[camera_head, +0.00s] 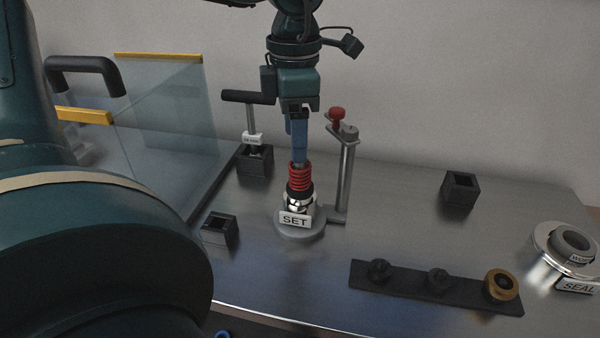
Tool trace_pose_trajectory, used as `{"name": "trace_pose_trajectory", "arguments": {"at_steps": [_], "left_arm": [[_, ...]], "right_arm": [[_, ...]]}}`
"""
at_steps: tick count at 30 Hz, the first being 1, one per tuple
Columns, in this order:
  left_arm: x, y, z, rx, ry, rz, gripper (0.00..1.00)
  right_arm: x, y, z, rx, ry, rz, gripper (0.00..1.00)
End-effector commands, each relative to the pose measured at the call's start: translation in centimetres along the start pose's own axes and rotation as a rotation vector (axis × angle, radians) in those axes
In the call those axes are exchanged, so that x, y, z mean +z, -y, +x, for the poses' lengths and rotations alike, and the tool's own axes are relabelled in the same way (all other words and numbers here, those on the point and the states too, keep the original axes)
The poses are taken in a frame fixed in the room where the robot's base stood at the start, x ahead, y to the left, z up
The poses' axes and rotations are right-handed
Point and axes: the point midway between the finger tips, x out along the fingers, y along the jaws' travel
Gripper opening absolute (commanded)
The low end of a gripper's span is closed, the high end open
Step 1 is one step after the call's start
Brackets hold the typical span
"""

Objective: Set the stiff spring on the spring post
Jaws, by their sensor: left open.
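A red coil spring (299,177) stands upright at the station labelled SET (294,220), above a dark collar and a shiny metal part on a round grey base (301,233). I take it to be the stiff spring, though no label on it can be read. The post inside it is mostly hidden by the coils. My left gripper (299,160) points down with its blue fingers right at the spring's top. It is open; whether the fingers touch the coils cannot be told. My right gripper is not in view.
A metal column with a red knob (337,117) stands close right of the station. A T-handled tool (249,110) stands in a black holder behind left. Black sockets (219,228) (460,188), a dark strip with a brass ring (502,285) and a SEAL dish (550,270) surround clear metal tabletop.

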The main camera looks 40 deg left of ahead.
Motion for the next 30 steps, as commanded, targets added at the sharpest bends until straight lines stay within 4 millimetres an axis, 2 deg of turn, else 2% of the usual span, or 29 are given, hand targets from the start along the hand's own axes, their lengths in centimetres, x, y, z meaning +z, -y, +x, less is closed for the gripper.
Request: {"name": "trace_pose_trajectory", "arguments": {"at_steps": [1,8,16,26,30], "left_arm": [[0.0,0.0,0.8,-0.003,-0.002,0.000,0.61],[0.2,0.1,2.4,-0.003,-0.001,-0.001,0.61],[0.7,0.1,6.2,-0.003,-0.001,0.000,0.61],[0.8,0.1,6.8,-0.001,0.002,0.000,0.60],[0.8,0.1,6.8,-0.001,0.002,0.000,0.48]], "right_arm": [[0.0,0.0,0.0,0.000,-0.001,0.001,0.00],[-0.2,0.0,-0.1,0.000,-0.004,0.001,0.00],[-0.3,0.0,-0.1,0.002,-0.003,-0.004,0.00],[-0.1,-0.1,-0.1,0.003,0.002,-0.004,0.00],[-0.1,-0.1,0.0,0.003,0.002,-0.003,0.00]]}}
